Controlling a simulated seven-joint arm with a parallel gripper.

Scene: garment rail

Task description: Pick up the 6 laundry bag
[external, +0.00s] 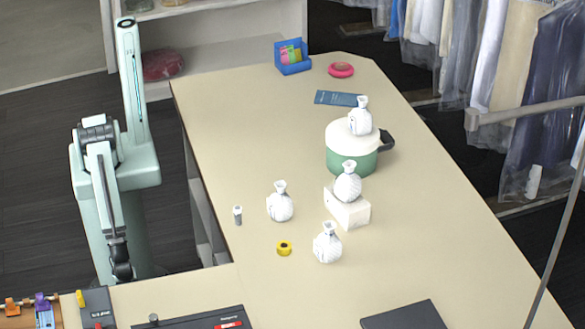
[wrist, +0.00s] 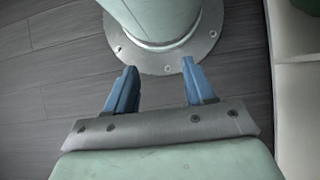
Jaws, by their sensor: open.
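Several white, patterned, tied-neck bundles that look like the laundry bags stand on the beige table in the external view. One bag (external: 280,203) stands on the tabletop left of centre, and another bag (external: 327,245) stands nearer the front. A third bag (external: 348,183) sits on a white box (external: 347,210). Another bag (external: 360,118) sits on the lid of a green pot (external: 350,157). I cannot read a 6 on any of them. My gripper hangs low beside the table's left edge, away from the bags. The wrist view shows its blue fingers (wrist: 160,82) apart and empty.
A blue booklet (external: 338,98), pink ring (external: 340,69) and blue holder (external: 292,58) are at the back. Hanging garments (external: 545,95) line the right. The table's right side is clear.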

